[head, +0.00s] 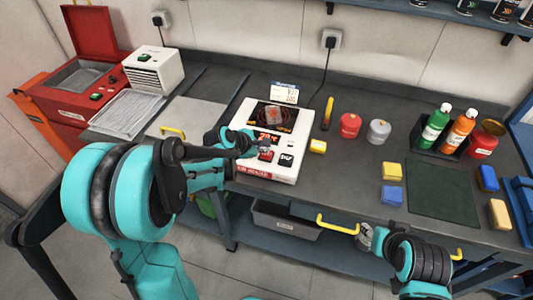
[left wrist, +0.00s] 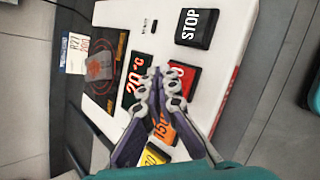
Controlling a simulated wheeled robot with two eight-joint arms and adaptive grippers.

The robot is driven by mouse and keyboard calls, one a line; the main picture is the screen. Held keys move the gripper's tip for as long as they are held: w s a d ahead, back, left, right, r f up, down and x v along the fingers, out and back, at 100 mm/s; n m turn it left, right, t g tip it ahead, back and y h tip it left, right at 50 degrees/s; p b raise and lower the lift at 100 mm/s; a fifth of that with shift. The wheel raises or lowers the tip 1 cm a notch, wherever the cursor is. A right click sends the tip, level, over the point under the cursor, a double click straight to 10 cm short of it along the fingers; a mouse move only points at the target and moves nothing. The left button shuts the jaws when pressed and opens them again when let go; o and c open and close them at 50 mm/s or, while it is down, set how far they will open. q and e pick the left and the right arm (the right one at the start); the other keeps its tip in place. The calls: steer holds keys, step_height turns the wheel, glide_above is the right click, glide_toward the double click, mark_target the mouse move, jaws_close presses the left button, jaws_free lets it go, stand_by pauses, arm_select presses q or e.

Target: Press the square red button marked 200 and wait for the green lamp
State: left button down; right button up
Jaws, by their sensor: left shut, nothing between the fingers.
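The white heater unit (head: 248,119) stands on the bench; its display reads 20 °C (left wrist: 137,82). The red button (left wrist: 187,74) is partly covered by my fingers, with only a white 0 showing; it also shows in the head view (head: 266,156). My left gripper (left wrist: 165,74) is shut and empty, its tips over or at the red button's display-side edge; contact cannot be told. The black STOP button (left wrist: 196,27) is beside it, and orange 150 (left wrist: 161,130) and yellow (left wrist: 154,156) buttons lie on the other side. I see no lit green lamp. My right gripper (head: 366,238) is low before the bench, its opening unclear.
A greyish-red block (head: 275,117) sits on the unit's dark plate. A yellow cylinder (head: 318,146), red can (head: 350,125) and grey can (head: 378,131) stand to the right. Bottles (head: 436,127) are in a black tray farther right. A red case (head: 72,106) stands left.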

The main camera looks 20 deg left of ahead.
mark_target(265, 155)
arm_select(q)
steer(key=shift+f, duration=0.15)
stand_by(0.4)
steer(key=shift+f+b, duration=0.25)
steer(key=shift+b, duration=0.2)
steer(key=shift+f+b, duration=0.45)
steer(key=shift+f, duration=0.1)
stand_by(0.4)
steer(key=shift+r, duration=0.2)
steer(key=shift+r+p, duration=0.75)
steer(key=shift+r, duration=0.05)
steer(key=shift+r+p, duration=1.9)
steer(key=shift+r, duration=0.6)
